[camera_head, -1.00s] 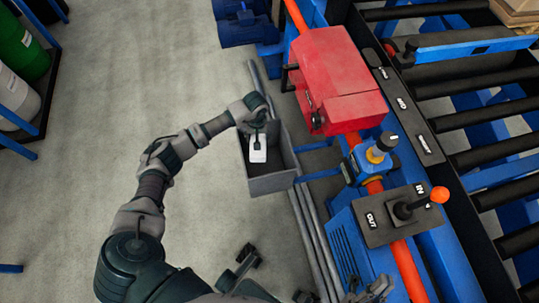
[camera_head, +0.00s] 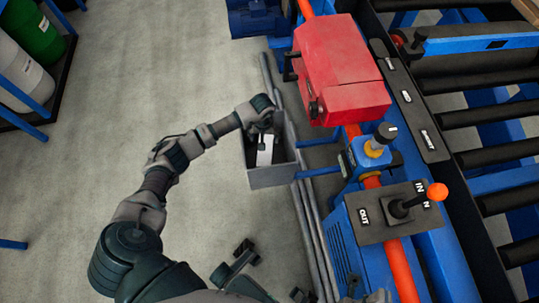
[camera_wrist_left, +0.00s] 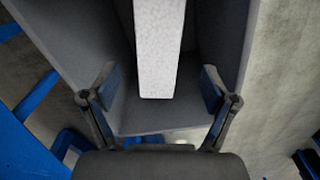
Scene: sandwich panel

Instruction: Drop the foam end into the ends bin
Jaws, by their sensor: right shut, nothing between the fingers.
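The foam end is a white block (camera_head: 265,152) inside the grey ends bin (camera_head: 272,178), beside the blue machine. My left gripper (camera_head: 262,137) is over the bin. In the left wrist view, the foam end (camera_wrist_left: 159,50) lies beyond my left fingers (camera_wrist_left: 158,95), which are spread wide with gaps on both sides of it. The bin's grey walls (camera_wrist_left: 235,30) surround it. Whether the foam end rests on the bin floor is hard to tell. My right gripper (camera_head: 235,262) is low in the head view, shut and empty, away from the bin.
A red machine housing (camera_head: 342,75) stands right of the bin, with a blue frame and a lever panel (camera_head: 395,212) nearer me. Black rollers (camera_head: 500,150) lie at right. Grey pipes (camera_head: 310,225) run along the floor. A drum rack (camera_head: 40,60) is far left; open floor lies between.

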